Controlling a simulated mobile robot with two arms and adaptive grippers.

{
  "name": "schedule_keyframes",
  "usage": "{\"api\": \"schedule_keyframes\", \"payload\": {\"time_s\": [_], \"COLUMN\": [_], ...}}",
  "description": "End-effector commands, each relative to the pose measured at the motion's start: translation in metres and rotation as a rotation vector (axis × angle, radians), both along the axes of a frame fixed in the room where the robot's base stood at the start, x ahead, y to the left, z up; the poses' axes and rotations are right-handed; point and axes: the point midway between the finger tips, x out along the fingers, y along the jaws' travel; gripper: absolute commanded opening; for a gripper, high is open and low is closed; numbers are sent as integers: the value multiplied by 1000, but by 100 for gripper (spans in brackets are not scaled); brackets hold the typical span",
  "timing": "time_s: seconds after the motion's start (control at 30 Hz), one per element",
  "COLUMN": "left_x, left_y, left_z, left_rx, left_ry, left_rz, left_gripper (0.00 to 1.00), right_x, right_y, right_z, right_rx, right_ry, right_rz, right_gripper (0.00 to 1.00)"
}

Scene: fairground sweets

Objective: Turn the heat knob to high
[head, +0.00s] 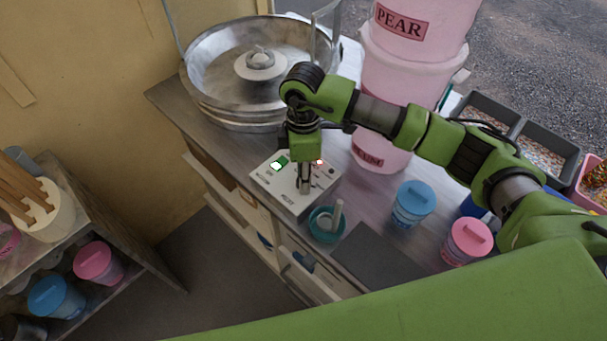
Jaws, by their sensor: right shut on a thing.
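A white control box (273,190) stands on the counter in front of the metal bowl. Its top carries a green-and-white switch (280,163) on the left and a small red light (320,162). My right gripper (304,187) points straight down over the middle of the box top. It is shut on the heat knob, which its fingers hide almost wholly, so I cannot read where the knob points. Printed labels on the box are too small to read surely. My left gripper is not in view.
The metal floss bowl (205,98) stands behind the box. A teal cup (324,226) with a scoop stands close to its front right. Pink tubs (412,70), blue-lidded (412,203) and pink-lidded (468,240) jars stand further right. A dark mat (380,252) lies bare.

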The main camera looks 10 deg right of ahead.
Motion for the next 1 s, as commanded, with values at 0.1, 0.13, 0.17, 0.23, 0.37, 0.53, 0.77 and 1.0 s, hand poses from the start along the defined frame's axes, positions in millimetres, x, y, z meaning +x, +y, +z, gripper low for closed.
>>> {"api": "schedule_keyframes", "payload": {"time_s": [0.1, 0.13, 0.17, 0.23, 0.37, 0.53, 0.77, 1.0], "left_x": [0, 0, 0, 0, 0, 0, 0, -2], "left_y": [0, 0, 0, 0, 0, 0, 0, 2], "left_z": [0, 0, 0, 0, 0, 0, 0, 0], "left_rx": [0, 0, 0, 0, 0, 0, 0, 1], "left_ry": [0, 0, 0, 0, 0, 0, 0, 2], "left_rz": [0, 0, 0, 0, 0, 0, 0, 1], "left_gripper": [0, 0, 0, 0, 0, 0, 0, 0], "right_x": [2, 2, 2, 2, 2, 2, 1, 1], "right_y": [-1, -1, -1, -1, -1, -1, -1, 0], "right_z": [2, 2, 2, 2, 2, 2, 1, 4], "right_rx": [-1, -1, -1, -1, -1, 0, -1, 0], "right_ry": [-6, -6, -6, -6, -6, -6, -4, -3], "right_rz": [-20, -22, -25, -28, -29, -28, -26, -24], "right_gripper": [4, 4, 4, 4, 4, 4, 42, 42]}}
